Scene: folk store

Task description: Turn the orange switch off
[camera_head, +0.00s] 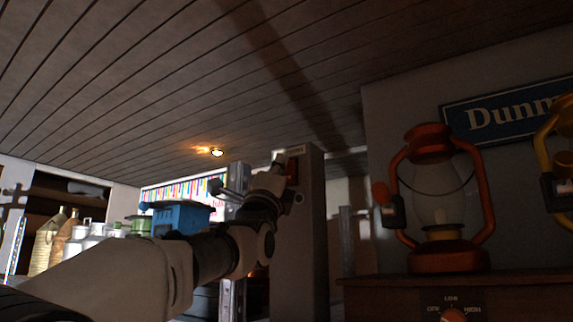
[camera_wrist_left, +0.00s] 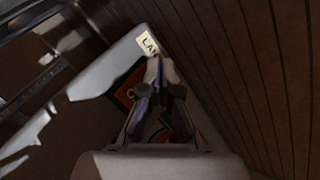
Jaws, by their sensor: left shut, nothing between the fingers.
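An orange-red switch (camera_head: 292,172) is mounted high on a grey pillar (camera_head: 312,230) in the head view. My left gripper (camera_head: 279,160) is raised at the pillar, just left of the switch and very close to it. My right gripper is out of view.
An orange lantern (camera_head: 447,256) stands on a wooden cabinet (camera_head: 380,290) at right, above an orange knob (camera_head: 453,315) marked with LOW and HIGH. A yellow lantern (camera_head: 546,128) is at the right edge. A blue box (camera_head: 180,218) and cans stand behind my left arm. The slatted ceiling is above.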

